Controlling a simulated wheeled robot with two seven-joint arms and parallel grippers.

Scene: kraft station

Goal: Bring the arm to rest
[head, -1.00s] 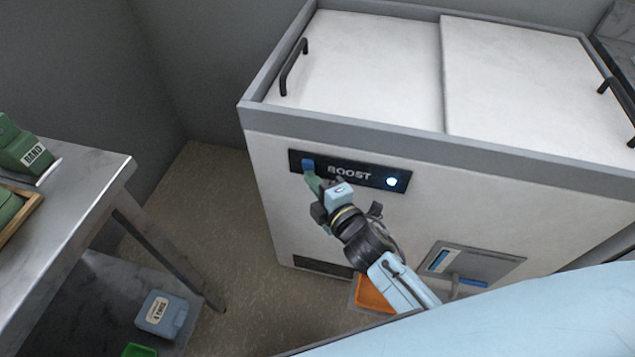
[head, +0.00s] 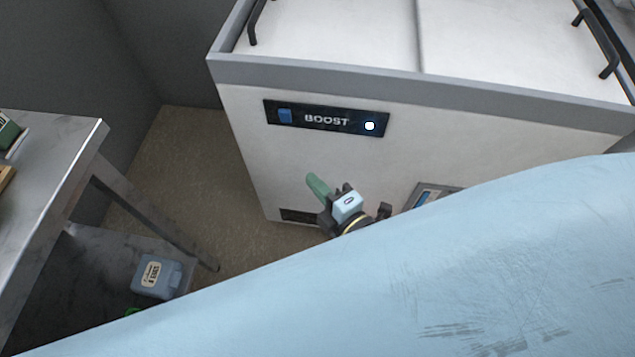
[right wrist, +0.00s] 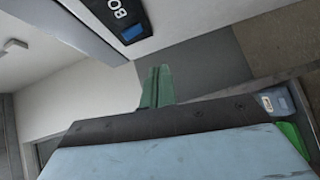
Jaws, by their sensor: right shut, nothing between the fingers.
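My right gripper (head: 317,186) has green fingers that are shut and empty. It is in front of the white freezer's (head: 240,125) front face, below the black BOOST panel (head: 350,121) and apart from it. The panel has a blue button (head: 285,115) at its left end and a lit white lamp (head: 369,126) at its right end. In the right wrist view the closed green fingers (right wrist: 157,85) point past the panel's blue button (right wrist: 133,33). Most of my right arm is hidden behind my large light-blue link. My left gripper is not in view.
A metal table (head: 55,150) with a lower shelf stands at the left. A grey-blue container (head: 157,277) sits on the shelf, and a green item (right wrist: 292,137) lies beside it. Black handles (head: 254,22) stand on the freezer lids. Bare floor (head: 190,150) lies between table and freezer.

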